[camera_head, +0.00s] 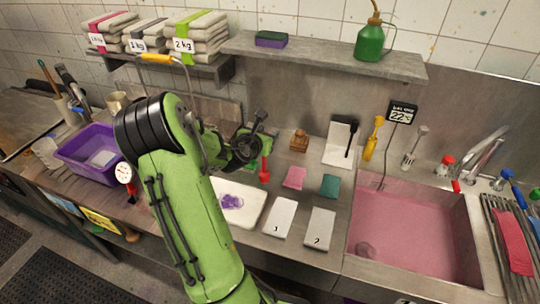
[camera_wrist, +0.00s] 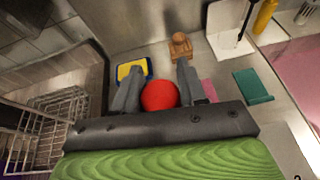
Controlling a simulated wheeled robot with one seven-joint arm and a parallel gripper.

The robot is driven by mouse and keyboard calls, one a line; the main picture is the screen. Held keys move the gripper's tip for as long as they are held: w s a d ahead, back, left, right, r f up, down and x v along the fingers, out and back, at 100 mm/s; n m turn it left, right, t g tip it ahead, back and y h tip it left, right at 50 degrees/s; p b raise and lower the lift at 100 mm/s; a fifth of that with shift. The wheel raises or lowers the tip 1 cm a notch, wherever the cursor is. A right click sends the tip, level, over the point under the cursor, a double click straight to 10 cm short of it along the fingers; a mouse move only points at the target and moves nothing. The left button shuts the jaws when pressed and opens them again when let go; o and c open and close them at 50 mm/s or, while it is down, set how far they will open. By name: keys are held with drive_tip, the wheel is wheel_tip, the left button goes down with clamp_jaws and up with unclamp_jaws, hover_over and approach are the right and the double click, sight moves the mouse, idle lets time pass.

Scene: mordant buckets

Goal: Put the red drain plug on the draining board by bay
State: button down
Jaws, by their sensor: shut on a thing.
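My gripper (camera_head: 262,150) is over the middle of the steel counter, left of the sink. It is shut on a red thing, which looks like the red drain plug (camera_head: 264,171) and hangs below the jaws. In the wrist view my gripper (camera_wrist: 161,72) has a finger on each side of the plug (camera_wrist: 160,96), whose round red top shows between them. The draining board (camera_head: 490,215) is the ribbed steel area at the far right, beyond the sink, with a red cloth (camera_head: 514,242) lying on it.
The sink (camera_head: 400,270) holds pink liquid and lies between my gripper and the draining board. A tap (camera_head: 487,153) and a yellow tool (camera_head: 373,138) stand behind. Two numbered white cards (camera_head: 280,217) lie on the counter. A shelf (camera_head: 330,60) carries a green oil can (camera_head: 369,43).

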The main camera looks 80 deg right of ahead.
wheel_tip(320, 180, down, 4)
drive_tip(key=shift+d+f+b, duration=0.15)
drive_tip(key=shift+b, duration=0.25)
drive_tip(key=c, duration=0.6)
unclamp_jaws()
drive_tip(key=shift+f, duration=0.15)
drive_tip(key=shift+c, duration=0.2)
drive_tip(key=v, duration=1.2)
drive_tip(key=shift+r, duration=0.25)
